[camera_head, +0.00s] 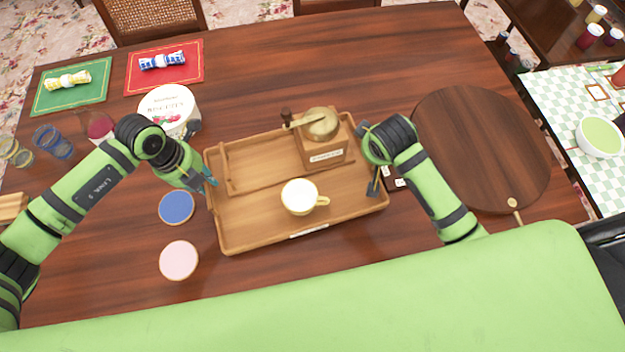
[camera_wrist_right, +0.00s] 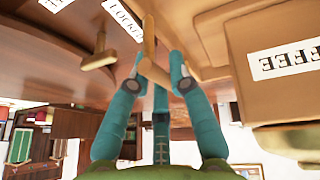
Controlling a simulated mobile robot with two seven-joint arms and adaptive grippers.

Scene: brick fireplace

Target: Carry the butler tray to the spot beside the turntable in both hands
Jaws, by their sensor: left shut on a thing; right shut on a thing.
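The wooden butler tray (camera_head: 245,225) is in the middle of the table in the head view. It carries a coffee grinder (camera_head: 325,158) at its back right and a pale cup (camera_head: 298,197) near its front. My left gripper (camera_head: 208,183) is shut on the tray's left end. My right gripper (camera_head: 374,186) is shut on its right end, partly hidden by its wrist. In the right wrist view, the right fingers (camera_wrist_right: 155,75) close around a wooden bar. I cannot tell whether the tray is clear of the table. The round dark turntable (camera_head: 480,145) lies to the right.
A blue coaster (camera_head: 176,207) and a pink coaster (camera_head: 179,261) lie left of the tray. A biscuit tin (camera_head: 166,108) stands behind my left arm. The back middle of the table is clear.

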